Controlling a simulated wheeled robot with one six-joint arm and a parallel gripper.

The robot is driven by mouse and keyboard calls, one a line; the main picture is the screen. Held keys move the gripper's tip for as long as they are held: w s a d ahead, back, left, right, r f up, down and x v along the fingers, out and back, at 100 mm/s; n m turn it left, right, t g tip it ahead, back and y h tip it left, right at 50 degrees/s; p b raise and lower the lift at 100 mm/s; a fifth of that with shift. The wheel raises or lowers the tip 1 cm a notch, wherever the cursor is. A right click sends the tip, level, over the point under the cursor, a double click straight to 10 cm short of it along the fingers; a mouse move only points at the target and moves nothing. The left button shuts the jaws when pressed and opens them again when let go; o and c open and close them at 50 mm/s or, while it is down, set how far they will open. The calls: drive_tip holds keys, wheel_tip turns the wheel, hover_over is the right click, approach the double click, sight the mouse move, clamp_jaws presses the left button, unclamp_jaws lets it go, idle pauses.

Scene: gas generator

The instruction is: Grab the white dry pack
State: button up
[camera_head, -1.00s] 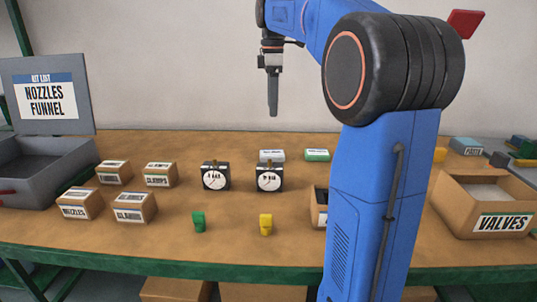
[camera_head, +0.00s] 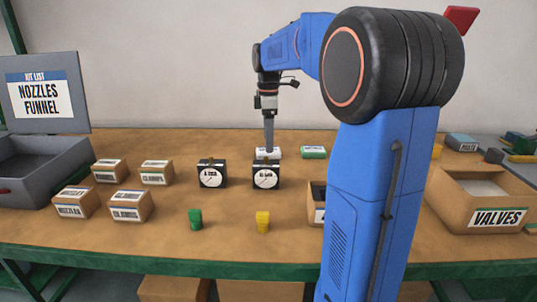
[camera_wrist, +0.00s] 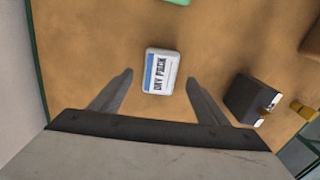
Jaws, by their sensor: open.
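The white dry pack (camera_wrist: 161,71) lies flat on the table, its blue band and "DRY PACK" label facing up in the wrist view. In the head view the white pack (camera_head: 262,153) shows behind the right black gauge, partly hidden by my gripper (camera_head: 269,150). In the wrist view my gripper (camera_wrist: 160,83) is open, one finger on each side of the pack's near part. Neither finger appears to touch it. How far the fingertips are above the table is hard to tell.
Two black gauges (camera_head: 212,174) (camera_head: 265,176) stand in front of the pack. A green pack (camera_head: 313,152) lies to its right. Several small cartons (camera_head: 156,173) and an open grey case (camera_head: 40,165) are at left. A valves box (camera_head: 480,205) stands at right.

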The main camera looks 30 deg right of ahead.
drive_tip(key=shift+f, duration=1.95)
drive_tip(key=shift+c, duration=0.4)
drive_tip(key=c, duration=1.1)
drive_tip(key=shift+o, duration=0.2)
drive_tip(key=shift+r, duration=0.15)
